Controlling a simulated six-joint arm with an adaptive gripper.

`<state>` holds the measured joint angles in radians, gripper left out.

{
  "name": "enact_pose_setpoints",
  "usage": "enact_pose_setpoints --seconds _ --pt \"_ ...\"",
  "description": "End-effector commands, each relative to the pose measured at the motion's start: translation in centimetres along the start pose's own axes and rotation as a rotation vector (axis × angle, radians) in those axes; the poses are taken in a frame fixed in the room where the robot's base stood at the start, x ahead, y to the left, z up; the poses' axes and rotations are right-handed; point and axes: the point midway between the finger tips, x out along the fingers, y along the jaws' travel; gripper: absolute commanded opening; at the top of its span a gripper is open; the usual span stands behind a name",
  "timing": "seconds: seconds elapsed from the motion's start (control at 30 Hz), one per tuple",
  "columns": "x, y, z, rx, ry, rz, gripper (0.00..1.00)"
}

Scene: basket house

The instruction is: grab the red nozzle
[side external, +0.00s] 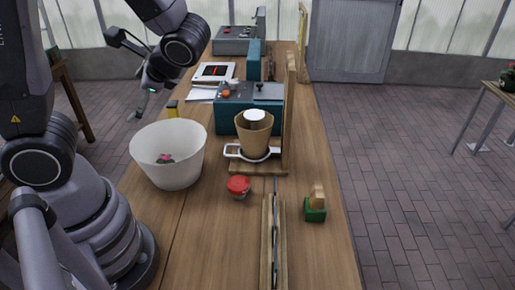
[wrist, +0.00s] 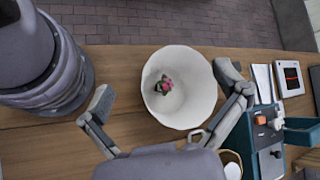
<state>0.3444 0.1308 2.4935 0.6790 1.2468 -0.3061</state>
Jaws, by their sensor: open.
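A small round red piece with a pale base (side external: 238,187) stands on the wooden table, right of the white bowl. A small pinkish-red and green item (wrist: 164,86) lies inside the white bowl (wrist: 205,95); it also shows in the side view (side external: 165,158). I cannot tell for certain which of these is the nozzle. My gripper (side external: 128,72) is open and empty, high above the table's left edge, behind the bowl. In the wrist view its fingers (wrist: 168,83) are spread to either side of the bowl. The red piece on the table does not show in the wrist view.
Right of the bowl, a brown cup (side external: 254,140) sits in a white ring holder against an upright wooden board (side external: 290,115). A teal box (side external: 235,118) stands behind. A wooden rail (side external: 274,245) and a green block (side external: 315,210) stand at front right.

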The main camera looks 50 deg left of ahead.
Motion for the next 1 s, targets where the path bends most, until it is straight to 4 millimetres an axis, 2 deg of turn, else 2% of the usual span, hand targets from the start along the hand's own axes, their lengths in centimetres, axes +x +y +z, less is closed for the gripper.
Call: enact_pose_setpoints --seconds 0.2,0.37,0.47,0.6,0.7,0.83,1.0 --pt "0.4 -1.2 -5.1 0.302 -0.229 -0.466 0.97" --pt "-0.1 -0.3 -10.4 0.516 -0.291 -0.83 0.97" --pt "-0.2 1.5 -14.0 0.657 -0.287 -1.056 0.97" --pt "0.4 5.4 -18.6 0.855 -0.227 -1.341 0.97" --pt "1.4 8.4 -20.9 0.977 -0.166 -1.49 0.97" --pt "2.6 11.2 -22.6 1.088 -0.095 -1.606 0.97" --pt "3.7 12.8 -23.5 1.14 -0.056 -1.653 0.97"
